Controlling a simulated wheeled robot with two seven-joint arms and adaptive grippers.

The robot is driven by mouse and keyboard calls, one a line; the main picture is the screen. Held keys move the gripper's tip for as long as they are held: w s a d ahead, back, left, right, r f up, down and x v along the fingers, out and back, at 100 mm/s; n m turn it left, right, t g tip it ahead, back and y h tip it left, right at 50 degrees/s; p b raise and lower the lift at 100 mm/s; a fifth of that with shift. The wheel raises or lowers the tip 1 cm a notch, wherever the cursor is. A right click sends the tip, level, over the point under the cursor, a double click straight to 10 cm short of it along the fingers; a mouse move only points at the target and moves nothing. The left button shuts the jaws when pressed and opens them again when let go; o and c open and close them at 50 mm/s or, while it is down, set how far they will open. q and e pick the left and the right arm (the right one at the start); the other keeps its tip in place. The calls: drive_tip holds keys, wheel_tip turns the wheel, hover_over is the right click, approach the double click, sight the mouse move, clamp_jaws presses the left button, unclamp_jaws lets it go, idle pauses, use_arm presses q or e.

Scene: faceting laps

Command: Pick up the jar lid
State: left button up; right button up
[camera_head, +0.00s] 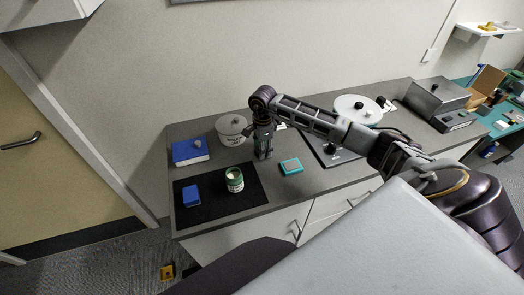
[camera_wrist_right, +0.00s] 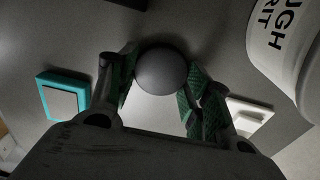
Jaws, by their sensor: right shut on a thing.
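My right gripper (camera_head: 263,155) is low over the counter, pointing down, just right of the white lettered crock (camera_head: 230,138). In the right wrist view my right gripper (camera_wrist_right: 160,85) is shut on a dark round knob, which I take to be that of the jar lid (camera_wrist_right: 160,72). A paler flat surface shows below the knob, between the fingers. I cannot tell whether the lid touches the counter. A green jar (camera_head: 235,182) with a pale top stands on the black mat. My left gripper is not in view.
The black mat (camera_head: 220,207) also holds a blue block (camera_head: 191,195). A blue box (camera_head: 190,152) lies behind it. A teal-edged pad (camera_head: 291,166) lies right of the gripper and shows in the wrist view (camera_wrist_right: 62,97). A round white plate (camera_head: 355,108) is farther right.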

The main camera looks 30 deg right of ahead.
drive_tip(key=shift+r, duration=0.1)
wheel_tip(320, 180, up, 8)
drive_tip(key=shift+r+b, duration=0.2)
drive_tip(key=shift+b, duration=0.45)
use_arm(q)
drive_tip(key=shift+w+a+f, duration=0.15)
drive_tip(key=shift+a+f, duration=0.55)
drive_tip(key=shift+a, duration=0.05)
use_arm(e)
drive_tip(key=shift+r, duration=0.7)
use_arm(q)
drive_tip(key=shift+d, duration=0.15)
